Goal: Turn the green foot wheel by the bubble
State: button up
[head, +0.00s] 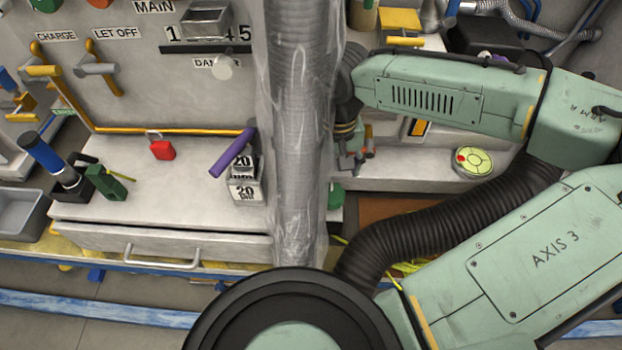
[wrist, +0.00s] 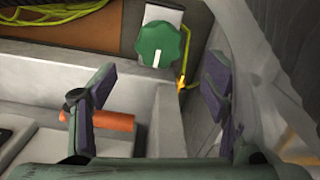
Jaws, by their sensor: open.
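The green foot wheel (wrist: 160,44) is a lobed knob with a white mark, seen in the wrist view beyond my fingertips, near the top. In the head view a sliver of green (head: 335,194) shows low beside the wrapped column, mostly hidden. The round bubble level (head: 474,161) is yellow-green with dark rings and a red dot left of centre; it sits on the bench at right. My gripper (wrist: 159,84) is open, its purple-padded fingers wide apart, short of the wheel and not touching it. In the head view my gripper (head: 350,158) is partly hidden by the column.
A plastic-wrapped column (head: 300,130) stands close left of my gripper; wrapping also shows at right in the wrist view. An orange cylinder (wrist: 115,121) shows by my left finger. Yellow cable (wrist: 60,18) lies beyond. The left bench (head: 120,195) carries a red padlock (head: 162,150) and weights (head: 245,187).

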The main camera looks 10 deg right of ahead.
aim_at(331, 191)
notch_tip(331, 191, down, 7)
jog(key=shift+f, duration=0.2)
jog(key=shift+c, duration=0.4)
jog(key=c, duration=1.1)
jog(key=shift+o, duration=0.2)
jog(key=shift+r+n+p, duration=0.1)
jog(key=shift+n+p, duration=0.2)
jog(key=shift+p, duration=0.1)
